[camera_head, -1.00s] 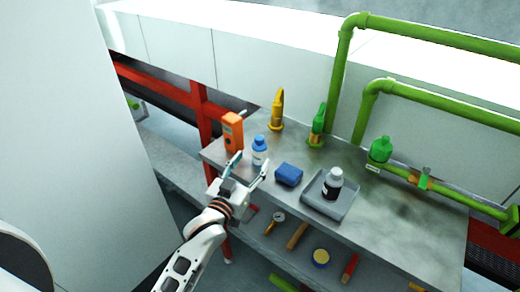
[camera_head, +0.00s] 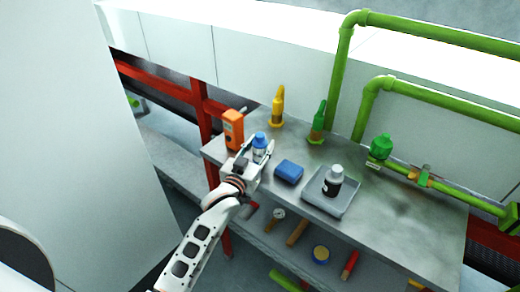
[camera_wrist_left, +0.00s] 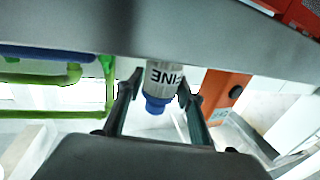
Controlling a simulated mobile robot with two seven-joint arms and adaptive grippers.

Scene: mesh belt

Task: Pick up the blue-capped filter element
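The blue-capped filter element (camera_head: 260,148) stands upright on the grey workbench, near its left end. It has a white body and a blue cap. In the left wrist view it appears upside down, with the letters "INE" readable on its label (camera_wrist_left: 165,77). My left gripper (camera_head: 257,152) is at it, with one finger on each side. In the left wrist view the fingers (camera_wrist_left: 160,88) are spread around the element. A small gap shows on one side; contact on the other side is unclear. My right gripper is not in view.
A blue block (camera_head: 289,171) and a grey tray (camera_head: 316,196) holding a dark-labelled bottle (camera_head: 333,182) lie to the right. Yellow (camera_head: 277,105) and green (camera_head: 318,122) items stand behind. The bench's right part is clear.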

